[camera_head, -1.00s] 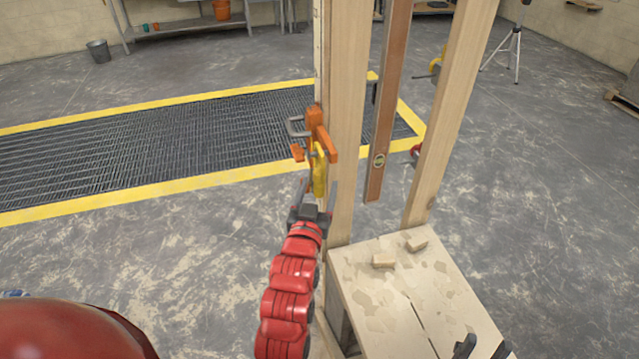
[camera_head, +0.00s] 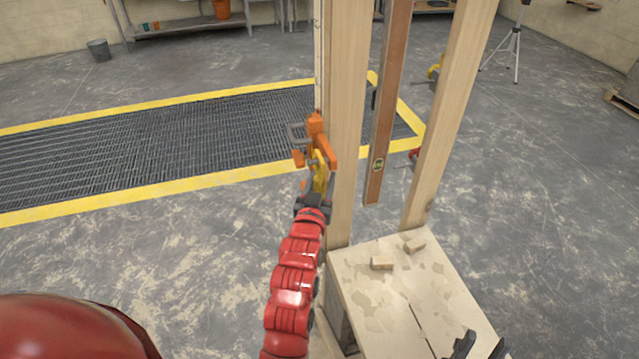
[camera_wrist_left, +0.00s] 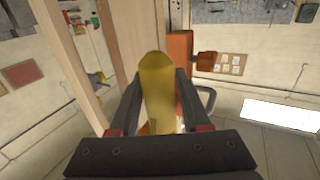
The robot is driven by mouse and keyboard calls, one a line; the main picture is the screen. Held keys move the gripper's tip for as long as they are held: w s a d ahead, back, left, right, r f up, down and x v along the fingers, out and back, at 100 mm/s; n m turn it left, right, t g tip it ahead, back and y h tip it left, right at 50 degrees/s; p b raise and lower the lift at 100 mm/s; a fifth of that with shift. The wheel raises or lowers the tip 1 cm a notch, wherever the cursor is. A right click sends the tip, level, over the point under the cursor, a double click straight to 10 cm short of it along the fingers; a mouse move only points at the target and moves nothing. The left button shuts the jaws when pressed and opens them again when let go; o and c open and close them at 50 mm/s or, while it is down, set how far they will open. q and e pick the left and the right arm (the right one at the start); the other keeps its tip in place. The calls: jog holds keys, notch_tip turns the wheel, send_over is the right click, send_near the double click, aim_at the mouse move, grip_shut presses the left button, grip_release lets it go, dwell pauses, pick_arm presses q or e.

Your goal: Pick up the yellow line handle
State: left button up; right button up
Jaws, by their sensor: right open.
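The yellow line handle (camera_head: 319,176) is upright beside the wooden post, under an orange block (camera_head: 316,124) at the post's edge. My left gripper (camera_head: 314,192) is at the handle from below. In the left wrist view the yellow handle (camera_wrist_left: 158,90) stands between the two dark fingers of my left gripper (camera_wrist_left: 159,92). The fingers lie close along both sides; whether they press on it cannot be told. The orange block (camera_wrist_left: 180,60) shows just beyond. My right gripper (camera_head: 481,347) is at the bottom right, over the stand, open with nothing seen between its fingers.
Wooden posts (camera_head: 345,120) rise behind the handle, with a brown spirit level (camera_head: 386,110) hanging between them. A wooden stand (camera_head: 385,290) with small wood blocks (camera_head: 382,263) is at the lower right. Floor to the left is clear around a yellow-edged grate (camera_head: 150,145).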

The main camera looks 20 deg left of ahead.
pick_arm(q)
grip_shut()
